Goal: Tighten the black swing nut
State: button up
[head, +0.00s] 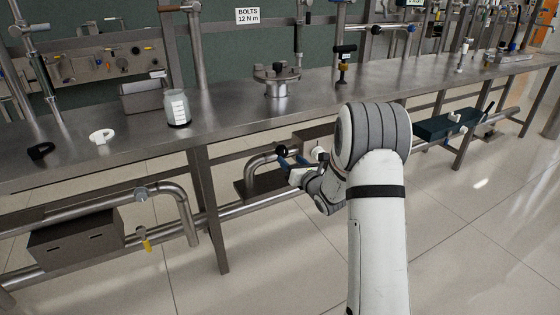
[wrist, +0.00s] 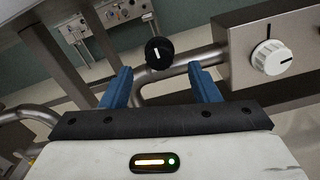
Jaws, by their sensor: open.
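A round black knob with a white line, which looks like the black swing nut (wrist: 158,53), sits at the pipe below the bench. In the wrist view it appears just beyond the fingertips and between them, a little left of the middle. In the head view the black knob (head: 281,150) is small, beside the blue fingers. My gripper (wrist: 161,75) is open and empty, with a blue finger on each side. In the head view my gripper (head: 292,160) is below the bench edge, partly hidden by my own arm. I see no contact with the knob.
A white knob (wrist: 271,57) with a black line is on a metal box (wrist: 237,72), right of the black knob. A bent steel pipe (wrist: 180,70) runs behind the fingers. The steel bench (head: 225,110) is above, carrying a jar (head: 177,109) and a lidded vessel (head: 277,86).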

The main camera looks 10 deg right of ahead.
aim_at(284, 154)
jog(key=b+x, duration=0.1)
jog(key=x, duration=0.6)
jog(key=shift+w+a, duration=0.15)
jog(key=shift+c, duration=0.4)
